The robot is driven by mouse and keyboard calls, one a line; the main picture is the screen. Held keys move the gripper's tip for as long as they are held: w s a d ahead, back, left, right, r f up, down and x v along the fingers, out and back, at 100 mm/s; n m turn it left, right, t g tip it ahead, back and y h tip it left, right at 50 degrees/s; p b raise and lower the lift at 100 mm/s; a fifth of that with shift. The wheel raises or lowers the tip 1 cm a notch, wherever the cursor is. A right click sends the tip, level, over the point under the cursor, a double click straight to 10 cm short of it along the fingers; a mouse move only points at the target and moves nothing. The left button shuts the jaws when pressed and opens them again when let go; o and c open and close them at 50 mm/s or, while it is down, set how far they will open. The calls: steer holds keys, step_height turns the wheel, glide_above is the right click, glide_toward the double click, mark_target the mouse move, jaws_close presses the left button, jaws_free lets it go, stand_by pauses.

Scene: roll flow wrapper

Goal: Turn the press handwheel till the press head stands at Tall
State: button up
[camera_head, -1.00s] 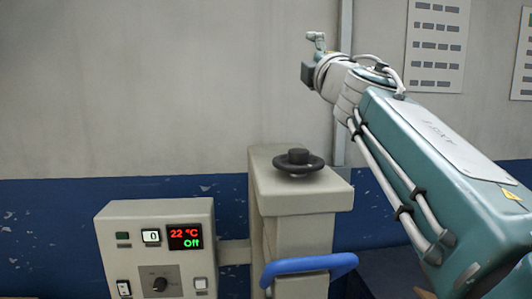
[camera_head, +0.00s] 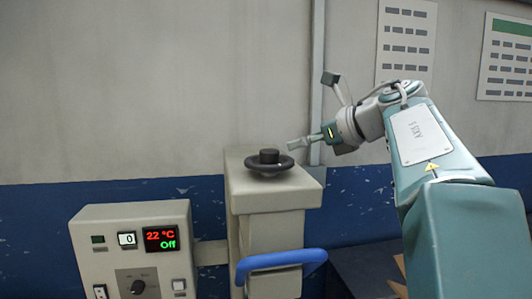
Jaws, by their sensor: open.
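The black press handwheel (camera_head: 284,169) lies flat on top of the beige press column (camera_head: 265,200), with a round knob at its centre. My gripper (camera_head: 293,146) is just right of and slightly above the handwheel in the picture, pointing left toward it. It is small here; I see no object in it, and I cannot tell whether it touches the wheel. The press head and any Tall marking cannot be made out in this view.
A control box (camera_head: 130,250) with a display reading 22 °C and Off stands left of the column. A blue bar handle (camera_head: 282,260) sticks out on the column's front. Paper sheets (camera_head: 406,42) hang on the wall behind.

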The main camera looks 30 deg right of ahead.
mark_target(273, 151)
steer(key=x, duration=0.9)
steer(key=shift+a, duration=0.1)
steer(key=c, duration=1.1)
